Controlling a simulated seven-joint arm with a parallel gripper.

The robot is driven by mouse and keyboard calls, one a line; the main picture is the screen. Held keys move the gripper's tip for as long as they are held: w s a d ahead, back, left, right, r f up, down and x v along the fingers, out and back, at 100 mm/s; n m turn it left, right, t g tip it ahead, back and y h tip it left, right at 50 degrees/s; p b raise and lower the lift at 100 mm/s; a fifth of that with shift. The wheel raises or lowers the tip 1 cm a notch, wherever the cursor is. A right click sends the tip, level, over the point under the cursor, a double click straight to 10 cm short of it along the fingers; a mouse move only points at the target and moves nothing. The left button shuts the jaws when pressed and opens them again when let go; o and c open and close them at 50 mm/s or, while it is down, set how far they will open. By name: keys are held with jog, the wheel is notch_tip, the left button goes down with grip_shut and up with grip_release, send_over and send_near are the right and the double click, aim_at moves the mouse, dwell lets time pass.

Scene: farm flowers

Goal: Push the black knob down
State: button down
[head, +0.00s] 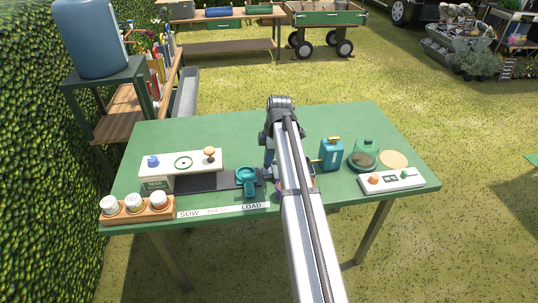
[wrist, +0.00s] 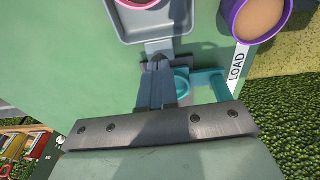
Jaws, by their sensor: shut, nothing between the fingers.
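I cannot make out a black knob in either view. In the head view, a white box (head: 155,171) at the left of the table carries a blue knob (head: 152,161) and a tan knob (head: 209,152). A teal cup-shaped part (wrist: 182,84) is partly hidden behind the fingers. In the head view my arm hides the middle of the table.
A black strip (head: 205,182) leads to a teal piece (head: 246,179). A purple pot (wrist: 236,22) stands near the LOAD label (wrist: 237,64). A teal can (head: 331,157), a green dome (head: 366,151) and a wooden rack (head: 135,213) with white-topped jars stand on the green table (head: 210,129). Its back left is clear.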

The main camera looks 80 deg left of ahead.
jog(key=shift+f, duration=0.6)
jog(key=shift+d, duration=0.1)
notch_tip(320, 180, up, 14)
jog(key=w, duration=0.2)
jog(key=shift+w+d, duration=0.1)
jog(key=shift+w, duration=0.05)
dwell(0.5)
